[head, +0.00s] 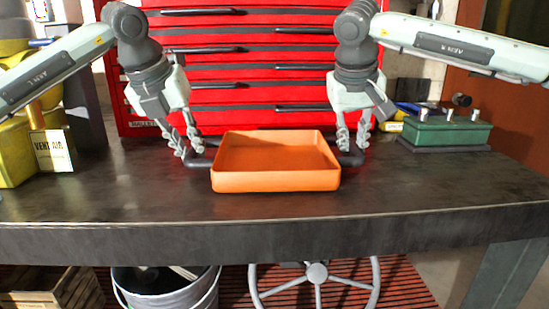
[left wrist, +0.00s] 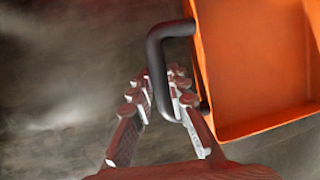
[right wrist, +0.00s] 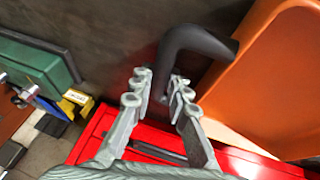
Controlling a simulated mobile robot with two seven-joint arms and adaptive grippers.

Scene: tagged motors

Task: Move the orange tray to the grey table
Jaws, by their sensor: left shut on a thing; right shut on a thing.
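The orange tray (head: 275,181) is empty and level over the dark grey table (head: 420,205); I cannot tell whether it rests on the top or is just above it. It has a black handle on each side. My left gripper (head: 190,151) is shut on the left handle (left wrist: 154,60), whose bar passes between the fingers in the left wrist view. My right gripper (head: 350,147) is shut on the right handle (right wrist: 195,36), which shows between the fingers in the right wrist view. The tray also fills the right side of both wrist views.
A red drawer cabinet (head: 260,67) stands close behind the tray. A green box (head: 446,135) with silver knobs is at the right; a yellow item with a tag (head: 52,151) is at the left. The table's front strip is clear. A metal bucket (head: 165,290) is below.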

